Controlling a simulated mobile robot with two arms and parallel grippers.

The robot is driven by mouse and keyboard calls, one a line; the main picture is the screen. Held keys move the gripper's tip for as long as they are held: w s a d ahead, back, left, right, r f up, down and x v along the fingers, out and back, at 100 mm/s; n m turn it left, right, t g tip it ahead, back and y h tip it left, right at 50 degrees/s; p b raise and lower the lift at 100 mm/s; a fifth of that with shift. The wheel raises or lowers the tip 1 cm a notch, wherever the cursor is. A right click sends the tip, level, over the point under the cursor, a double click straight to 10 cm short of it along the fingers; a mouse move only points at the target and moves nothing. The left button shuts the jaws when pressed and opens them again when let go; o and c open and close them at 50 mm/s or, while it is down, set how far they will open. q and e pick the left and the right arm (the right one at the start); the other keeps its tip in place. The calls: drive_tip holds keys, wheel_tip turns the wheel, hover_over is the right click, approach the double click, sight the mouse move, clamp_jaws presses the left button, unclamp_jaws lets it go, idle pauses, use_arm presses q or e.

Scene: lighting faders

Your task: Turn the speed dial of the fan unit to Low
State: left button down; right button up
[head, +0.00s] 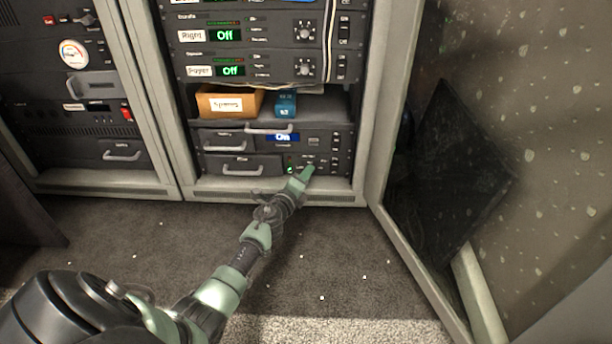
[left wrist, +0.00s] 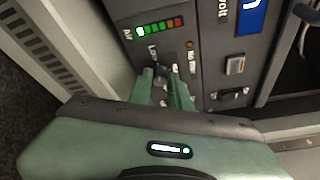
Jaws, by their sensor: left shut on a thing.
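The fan unit (head: 324,169) is the bottom panel on the right side of the open rack. In the left wrist view its dark panel (left wrist: 207,62) carries a coloured "Air" light bar (left wrist: 160,27), bright at its left green end. The labels "Low" and what looks like "Max" stand beside the speed dial (left wrist: 160,88). My left gripper (head: 306,171) reaches this panel from the front. In the left wrist view its two green fingers (left wrist: 163,80) are closed on the dial, one on each side. They hide most of the dial, so I cannot tell its pointer's direction. My right gripper is not in view.
An orange box (head: 222,104) and a blue box (head: 286,105) stand on the shelf above. Drawers with handles (head: 241,172) are left of the panel. An open rack door (head: 410,235) stands to the right.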

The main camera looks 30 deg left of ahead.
use_arm(q)
drive_tip(key=shift+f, duration=0.1)
idle(0.6)
drive_tip(key=c, duration=1.3)
unclamp_jaws()
